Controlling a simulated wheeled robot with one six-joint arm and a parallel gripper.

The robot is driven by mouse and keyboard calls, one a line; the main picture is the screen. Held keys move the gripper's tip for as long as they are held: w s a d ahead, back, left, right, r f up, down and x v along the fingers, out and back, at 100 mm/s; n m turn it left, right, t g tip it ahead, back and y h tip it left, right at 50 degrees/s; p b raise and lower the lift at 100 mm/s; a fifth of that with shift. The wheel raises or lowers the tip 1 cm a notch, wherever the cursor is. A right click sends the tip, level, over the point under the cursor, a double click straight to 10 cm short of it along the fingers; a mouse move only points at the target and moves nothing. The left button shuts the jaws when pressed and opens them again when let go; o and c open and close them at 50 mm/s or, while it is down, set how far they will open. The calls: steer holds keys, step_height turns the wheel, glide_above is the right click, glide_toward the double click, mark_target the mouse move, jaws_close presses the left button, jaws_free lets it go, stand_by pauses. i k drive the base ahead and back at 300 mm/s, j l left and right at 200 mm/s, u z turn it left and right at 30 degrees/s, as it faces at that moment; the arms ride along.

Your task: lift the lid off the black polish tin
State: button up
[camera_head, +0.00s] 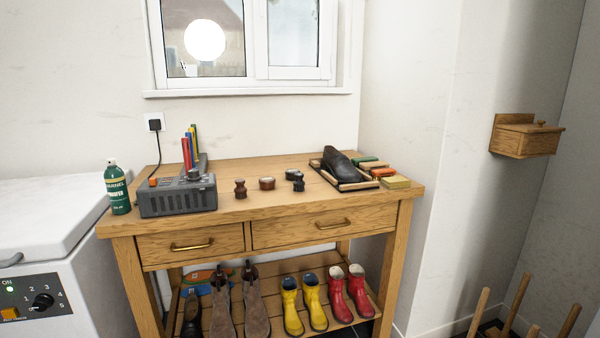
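Small polish containers stand in the middle of the wooden bench top. Two small black pieces, which look like the black polish tin (299,185), sit close together there. They are too small to tell tin from lid, or whether the lid is on. Left of them is a low brown tin (267,184) with a paler top. Further left stands a small dark brown knobbed piece (240,188). My gripper is not in view.
The bench (230,210) has two drawers and boots on the shelf below. A tray (345,185) with a black shoe (341,168) and brushes lies right. The front middle is clear.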

mark_target(290, 171)
steer(key=i, duration=0.7)
steer(key=i+j, duration=0.15)
steer(key=i, duration=0.6)
steer(key=i+z, duration=0.1)
steer(key=i, duration=0.6)
